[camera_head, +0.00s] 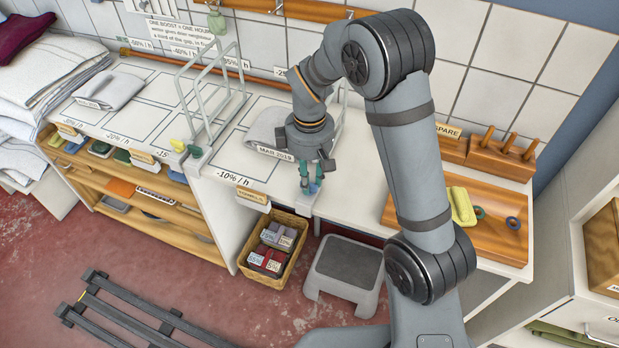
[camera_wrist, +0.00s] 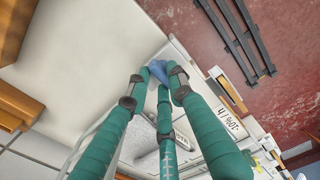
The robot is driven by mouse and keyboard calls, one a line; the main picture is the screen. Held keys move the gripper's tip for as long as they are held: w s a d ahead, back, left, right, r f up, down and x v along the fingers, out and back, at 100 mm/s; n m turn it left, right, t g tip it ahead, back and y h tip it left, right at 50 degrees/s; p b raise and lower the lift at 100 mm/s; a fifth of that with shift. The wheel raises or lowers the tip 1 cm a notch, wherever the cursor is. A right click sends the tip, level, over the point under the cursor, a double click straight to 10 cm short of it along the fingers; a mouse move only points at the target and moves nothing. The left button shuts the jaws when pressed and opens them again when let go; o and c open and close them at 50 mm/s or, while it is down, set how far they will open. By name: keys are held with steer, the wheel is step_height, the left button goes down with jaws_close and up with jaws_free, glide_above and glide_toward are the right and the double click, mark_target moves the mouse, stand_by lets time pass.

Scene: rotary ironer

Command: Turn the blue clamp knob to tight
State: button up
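The blue clamp knob (camera_wrist: 157,70) shows between my fingertips in the wrist view. In the head view the blue knob (camera_head: 314,188) is a small spot at the front edge of the white worktop, partly hidden by my fingers. My gripper (camera_head: 311,178) points down at it, and its green fingers bend inward. In the wrist view the tips of my gripper (camera_wrist: 158,76) surround the knob closely. I cannot tell whether they press on it.
A grey folded cloth (camera_head: 268,128) and wire frame (camera_head: 212,95) stand close left of my gripper. A wicker basket (camera_head: 262,278) and grey step stool (camera_head: 344,268) are below on the floor. A wooden board (camera_head: 500,246) with a yellow cloth lies right of my arm.

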steer(key=o, duration=0.3)
step_height(320, 180, up, 12)
stand_by(0.7)
stand_by(0.3)
step_height(320, 180, down, 12)
steer(key=shift+f, duration=0.1)
stand_by(0.4)
stand_by(0.3)
